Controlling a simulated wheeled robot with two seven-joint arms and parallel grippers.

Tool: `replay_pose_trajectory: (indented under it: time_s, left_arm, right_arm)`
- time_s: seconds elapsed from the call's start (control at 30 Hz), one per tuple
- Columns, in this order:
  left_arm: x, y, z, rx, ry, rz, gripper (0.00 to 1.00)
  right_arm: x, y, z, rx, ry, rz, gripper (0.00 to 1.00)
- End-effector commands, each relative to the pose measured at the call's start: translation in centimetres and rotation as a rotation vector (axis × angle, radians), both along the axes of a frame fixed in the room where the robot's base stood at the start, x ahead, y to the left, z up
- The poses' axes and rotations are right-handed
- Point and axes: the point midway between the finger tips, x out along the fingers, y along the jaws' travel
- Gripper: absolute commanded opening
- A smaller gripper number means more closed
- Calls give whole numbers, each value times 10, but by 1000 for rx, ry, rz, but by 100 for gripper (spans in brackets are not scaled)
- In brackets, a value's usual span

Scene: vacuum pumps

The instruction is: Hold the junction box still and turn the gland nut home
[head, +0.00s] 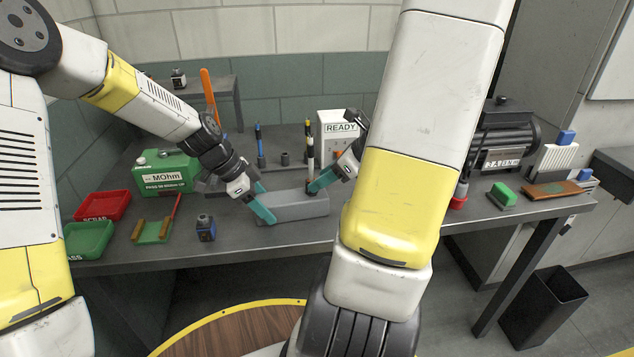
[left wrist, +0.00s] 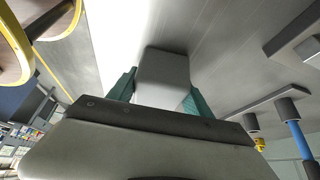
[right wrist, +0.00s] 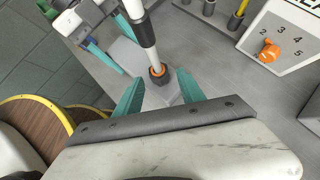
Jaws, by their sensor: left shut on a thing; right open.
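The grey junction box (head: 295,208) lies near the front edge of the bench. My left gripper (head: 264,208) is shut on its left end; the left wrist view shows the box (left wrist: 163,72) between the teal fingers. The dark gland nut (right wrist: 158,75) with an orange ring sits at the box's right end, and a white and black rod-like piece (right wrist: 141,22) rises from it. My right gripper (right wrist: 160,84) is open, its fingers on either side of the nut, with visible gaps. In the head view the right gripper (head: 322,182) is partly hidden by my right arm.
A white READY panel (head: 341,128) with an orange knob stands behind the box. A green MOhm case (head: 168,174), a red tray (head: 103,205) and a green tray (head: 88,238) are at left. A dark motor (head: 503,135) is at right. Upright tools stand behind the box.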

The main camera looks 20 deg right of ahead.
Motion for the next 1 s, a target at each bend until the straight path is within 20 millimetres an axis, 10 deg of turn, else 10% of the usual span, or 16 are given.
replay_pose_trajectory:
  time_s: [0.67, 1.0]
  left_arm:
    - [0, 0, 0, 0, -1, 0, 1]
    - [0, 0, 0, 0, -1, 0, 1]
  right_arm:
    - [7, -30, 33, 0, -11, -59, 47]
    - [46, -35, 36, -50, -45, 613, 47]
